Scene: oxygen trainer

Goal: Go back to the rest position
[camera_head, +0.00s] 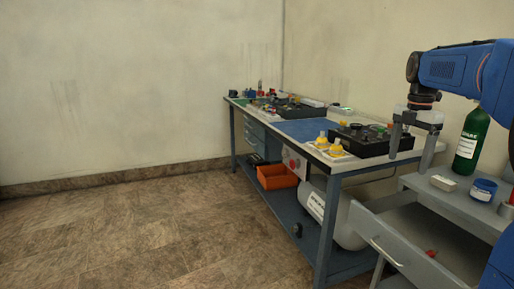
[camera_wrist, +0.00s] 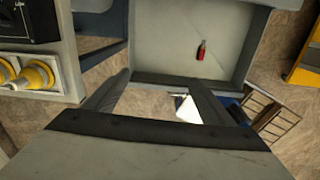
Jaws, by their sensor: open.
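My gripper (camera_head: 405,141) points down at the right of the head view, over the gap between the workbench and the grey drawer cart. Its two fingers are apart with nothing seen between them. In the wrist view my gripper (camera_wrist: 158,103) also shows spread, dark fingers. Below it in that view is the open drawer (camera_wrist: 170,45) with a small red item (camera_wrist: 201,50) in it. The open drawer also shows in the head view (camera_head: 400,250).
The workbench (camera_head: 350,165) carries a black panel box (camera_head: 362,139), yellow fittings (camera_head: 337,148) and a blue mat (camera_head: 300,130). A green bottle (camera_head: 470,142), a blue jar (camera_head: 484,189) and a white block (camera_head: 443,183) stand on the cart. The floor at left is clear.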

